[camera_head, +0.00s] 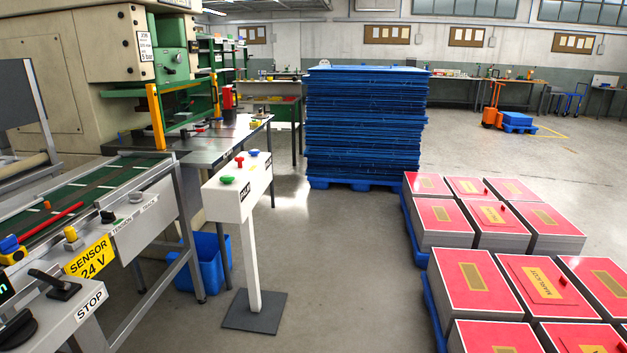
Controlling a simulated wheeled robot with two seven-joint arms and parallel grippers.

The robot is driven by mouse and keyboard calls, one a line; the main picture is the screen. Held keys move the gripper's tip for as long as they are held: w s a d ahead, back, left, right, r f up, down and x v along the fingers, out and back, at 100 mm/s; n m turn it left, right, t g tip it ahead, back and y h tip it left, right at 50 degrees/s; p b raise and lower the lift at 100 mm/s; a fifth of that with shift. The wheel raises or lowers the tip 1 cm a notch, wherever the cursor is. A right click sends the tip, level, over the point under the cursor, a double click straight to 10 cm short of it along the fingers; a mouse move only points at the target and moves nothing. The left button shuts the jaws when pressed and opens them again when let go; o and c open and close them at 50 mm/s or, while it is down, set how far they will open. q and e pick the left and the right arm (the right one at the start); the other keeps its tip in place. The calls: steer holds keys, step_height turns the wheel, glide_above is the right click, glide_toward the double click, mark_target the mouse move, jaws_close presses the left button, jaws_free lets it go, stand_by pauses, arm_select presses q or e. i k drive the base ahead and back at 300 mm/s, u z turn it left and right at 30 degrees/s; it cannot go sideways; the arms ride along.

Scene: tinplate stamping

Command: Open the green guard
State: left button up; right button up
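The large cream press (70,80) stands at the upper left, with green parts (172,50) on its right side. A green barred frame (190,86), which looks like the guard, runs across the press opening between two yellow posts (156,117). It is small in this view, and I cannot tell whether it is open or shut. Neither of my grippers is in view.
A white button pedestal (243,188) stands on the floor before the steel table (203,146). A green-belt conveyor (90,193) and a STOP panel (75,310) fill the lower left. A blue stack (365,120) and red sheet stacks (470,275) stand right. Middle floor is clear.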

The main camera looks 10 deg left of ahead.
mark_target(163, 88)
steer(key=i, duration=2.85)
steer(key=u, duration=1.1)
steer(key=i, duration=0.75)
steer(key=z, duration=1.65)
